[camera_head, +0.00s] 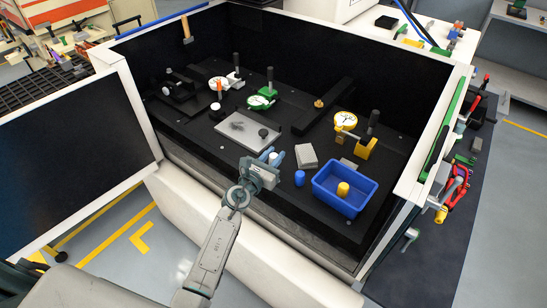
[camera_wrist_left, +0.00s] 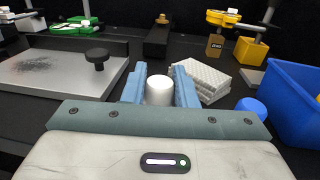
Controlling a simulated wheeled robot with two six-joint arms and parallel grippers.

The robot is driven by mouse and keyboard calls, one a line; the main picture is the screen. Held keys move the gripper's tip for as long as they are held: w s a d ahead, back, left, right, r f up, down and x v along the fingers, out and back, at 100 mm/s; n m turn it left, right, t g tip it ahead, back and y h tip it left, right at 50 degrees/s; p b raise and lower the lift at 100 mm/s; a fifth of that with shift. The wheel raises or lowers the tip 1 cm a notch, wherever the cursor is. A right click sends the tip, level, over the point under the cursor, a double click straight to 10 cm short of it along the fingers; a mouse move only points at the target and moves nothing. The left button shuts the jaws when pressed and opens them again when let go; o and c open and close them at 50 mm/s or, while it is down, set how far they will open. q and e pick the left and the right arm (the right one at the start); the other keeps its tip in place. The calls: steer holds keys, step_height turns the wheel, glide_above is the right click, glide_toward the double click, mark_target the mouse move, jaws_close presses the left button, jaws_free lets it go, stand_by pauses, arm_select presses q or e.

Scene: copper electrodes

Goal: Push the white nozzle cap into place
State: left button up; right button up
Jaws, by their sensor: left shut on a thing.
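The white nozzle cap (camera_wrist_left: 159,92) is a short white cylinder with its flat top up. It stands between the two blue fingers of my left gripper (camera_wrist_left: 160,86) in the left wrist view. In the head view my left gripper (camera_head: 271,157) is over the front edge of the black work surface, and the small white top of the cap shows between its fingers. The gripper is shut on the cap. The lower part of the cap is hidden by the gripper body, so I cannot tell what is below it. My right gripper is not in view.
A grey plate (camera_head: 240,127) with a black knob lies behind left of the gripper. To the right are a light grey block (camera_head: 307,155), a blue cylinder (camera_head: 299,178) and a blue bin (camera_head: 337,205) holding a yellow cylinder (camera_head: 343,189). Dial gauges (camera_head: 345,120) stand farther back. Black walls enclose the surface.

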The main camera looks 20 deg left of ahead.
arm_select(q)
steer(key=shift+s+r+p, duration=0.2)
steer(key=shift+r+p, duration=0.3)
steer(key=shift+r, duration=0.75)
steer(key=s+d+r+b, duration=0.1)
steer(key=s+d+b, duration=0.1)
steer(key=s, duration=1.3)
steer(key=shift+s+d, duration=0.2)
steer(key=shift+d, duration=0.2)
steer(key=shift+r, duration=0.1)
steer(key=o, duration=0.3)
steer(key=c, duration=0.3)
